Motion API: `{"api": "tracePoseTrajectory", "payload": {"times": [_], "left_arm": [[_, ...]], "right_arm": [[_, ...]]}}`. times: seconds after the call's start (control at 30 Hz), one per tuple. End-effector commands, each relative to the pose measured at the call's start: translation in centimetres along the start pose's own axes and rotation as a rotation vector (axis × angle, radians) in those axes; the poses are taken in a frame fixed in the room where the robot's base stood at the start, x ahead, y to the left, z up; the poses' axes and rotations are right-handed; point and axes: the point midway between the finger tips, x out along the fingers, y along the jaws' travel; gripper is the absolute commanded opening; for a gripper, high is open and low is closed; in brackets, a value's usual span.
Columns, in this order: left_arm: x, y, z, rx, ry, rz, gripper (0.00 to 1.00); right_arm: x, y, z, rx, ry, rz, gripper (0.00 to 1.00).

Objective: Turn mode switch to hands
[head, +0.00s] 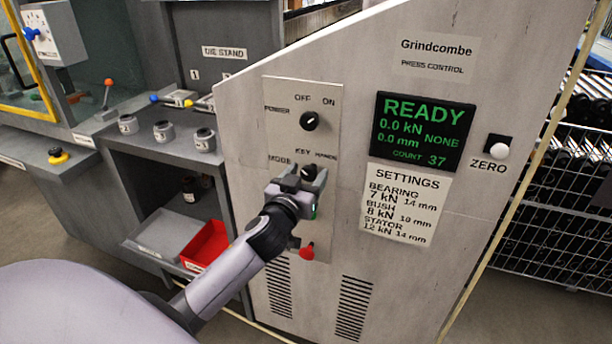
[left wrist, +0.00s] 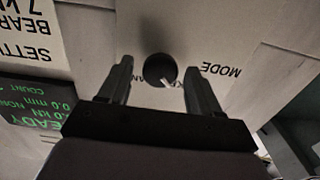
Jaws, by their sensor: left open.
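The mode switch is a round black knob (head: 309,172) on the press control panel, below the lettering MODE, KEY and HANDS. In the head view my left gripper (head: 305,181) is in front of it and partly covers it. In the left wrist view the knob (left wrist: 160,69) is between and just beyond the two spread fingertips of the gripper (left wrist: 158,72), with no clear contact. That view is upside down. The knob's white pointer mark is toward the lower right there, by the partly hidden KEY lettering. The HANDS label is partly behind the left finger. My right gripper is out of view.
The black power knob (head: 310,121) is above the mode switch. A red button (head: 307,252) is below my gripper. The READY display (head: 424,133), settings label (head: 405,203) and white ZERO button (head: 500,151) are to the right. A die stand with a red bin (head: 207,245) is left.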

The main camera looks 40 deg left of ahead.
Motion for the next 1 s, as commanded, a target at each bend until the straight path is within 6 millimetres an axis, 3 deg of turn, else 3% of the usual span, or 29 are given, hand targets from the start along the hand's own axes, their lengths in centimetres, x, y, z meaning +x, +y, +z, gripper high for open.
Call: {"api": "tracePoseTrajectory", "payload": {"times": [0.13, 0.3, 0.67, 1.0], "left_arm": [[-0.02, 0.01, 0.01, 0.000, 0.000, 0.000, 0.60], [-0.03, 0.00, 0.02, 0.000, 0.000, 0.000, 0.10], [-0.04, 0.00, 0.00, 0.047, -0.001, 0.000, 0.10], [-0.06, 0.13, -0.01, 0.279, -0.002, 0.000, 0.10]], "right_arm": [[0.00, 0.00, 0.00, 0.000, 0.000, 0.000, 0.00], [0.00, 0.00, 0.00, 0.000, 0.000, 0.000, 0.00], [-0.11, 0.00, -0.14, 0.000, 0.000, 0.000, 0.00], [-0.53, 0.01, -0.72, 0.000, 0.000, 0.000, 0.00]]}}
